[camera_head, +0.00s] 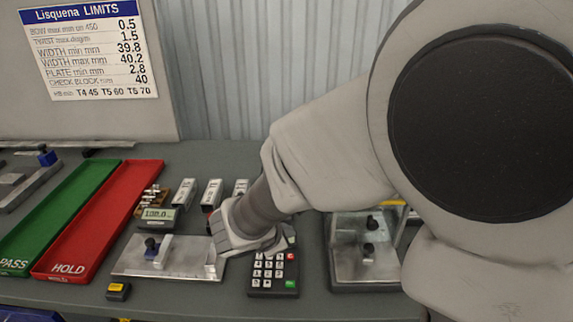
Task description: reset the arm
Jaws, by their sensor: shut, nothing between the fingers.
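My arm reaches from the upper right down to the left across the bench. My gripper (228,240) is at its low end, over the right end of a metal plate fixture (135,268) and beside a black keypad (274,283). It is shut and holds nothing. The fingertips are hard to make out against the metal behind them, and I cannot tell whether they touch the fixture. My arm hides part of the bench and the keypad's upper edge.
A green PASS tray (60,215) and a red HOLD tray (105,215) lie at left. A metal fixture with black knobs (347,262) stands right of the keypad.

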